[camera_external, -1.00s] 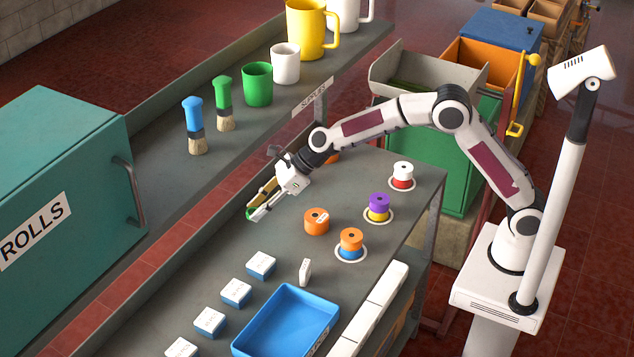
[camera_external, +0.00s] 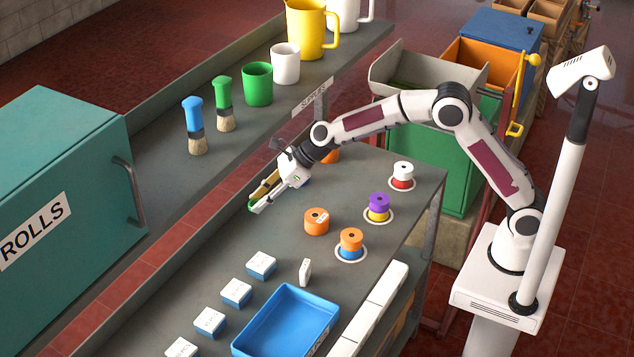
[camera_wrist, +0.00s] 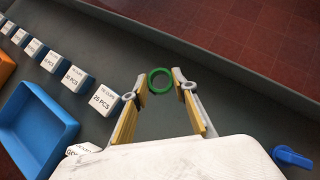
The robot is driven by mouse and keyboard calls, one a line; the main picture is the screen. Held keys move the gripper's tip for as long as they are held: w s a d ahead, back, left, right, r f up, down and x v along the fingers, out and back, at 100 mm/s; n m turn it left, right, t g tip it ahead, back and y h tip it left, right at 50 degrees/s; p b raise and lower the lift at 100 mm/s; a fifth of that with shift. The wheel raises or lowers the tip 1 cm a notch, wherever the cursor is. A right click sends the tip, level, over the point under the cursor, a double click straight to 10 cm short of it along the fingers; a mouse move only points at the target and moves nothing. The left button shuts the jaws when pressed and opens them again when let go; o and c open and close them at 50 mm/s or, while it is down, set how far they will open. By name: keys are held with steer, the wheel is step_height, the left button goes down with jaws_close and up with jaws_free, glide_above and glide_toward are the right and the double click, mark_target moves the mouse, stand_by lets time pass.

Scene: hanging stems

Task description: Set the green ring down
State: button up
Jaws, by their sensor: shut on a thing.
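The green ring (camera_wrist: 160,81) sits between my fingertips in the wrist view, with a finger touching each side. My gripper (camera_wrist: 161,86) is shut on it, its fingers held apart by the ring's width. In the external view my gripper (camera_external: 257,206) is over the far-left edge of the grey bench, and only a bit of the green ring (camera_external: 251,206) shows at the tips. It appears close above the bench top; I cannot tell whether it touches.
An orange spool (camera_external: 316,222) and stacked spools on white circles, one orange over blue (camera_external: 351,245), stand to the right. Several blue-and-white boxes (camera_external: 236,292) and a blue tray (camera_external: 286,322) lie nearer. A teal cabinet (camera_external: 65,185) is at left. Bench between gripper and boxes is clear.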

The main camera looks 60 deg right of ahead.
steer(key=d+n, duration=0.1)
steer(key=d, duration=1.6)
steer(key=shift+w+d+y, duration=0.3)
steer(key=shift+w+d, duration=0.05)
steer(key=shift+w, duration=0.05)
steer(key=shift+r, duration=0.1)
steer(key=shift+f, duration=3.1)
steer(key=shift+f, duration=1.9)
steer(key=shift+f, duration=0.1)
